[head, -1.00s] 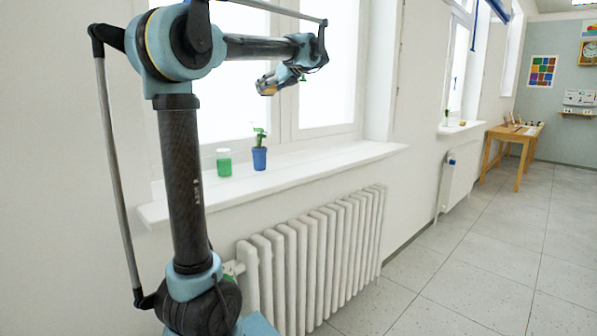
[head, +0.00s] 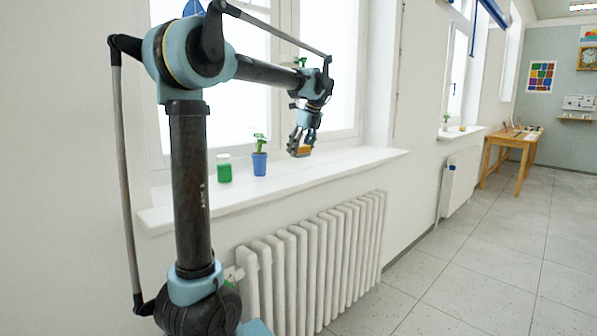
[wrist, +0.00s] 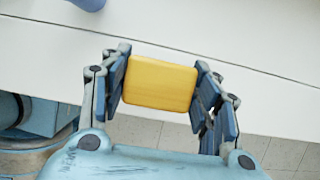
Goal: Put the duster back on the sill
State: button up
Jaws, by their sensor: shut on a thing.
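My gripper (head: 301,147) is shut on the duster (wrist: 160,83), a yellow-orange block held between the two fingers. The duster also shows in the head view (head: 303,152), just below the fingertips. The white sill (head: 340,164) runs under the window; it fills much of the wrist view (wrist: 240,40) beneath and beyond the duster. In the head view the gripper points down, with the duster above or near the sill. I cannot tell whether it touches the sill.
A blue pot with a green plant (head: 259,162) and a green jar with a white lid (head: 224,168) stand on the sill to the left. The sill right of the pot looks clear. A white radiator (head: 320,250) is below. A wooden table (head: 513,145) is far off.

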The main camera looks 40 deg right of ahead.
aim_at(305, 150)
jog(key=shift+f, duration=3.55)
jog(key=o, duration=1.1)
jog(key=v, duration=1.2)
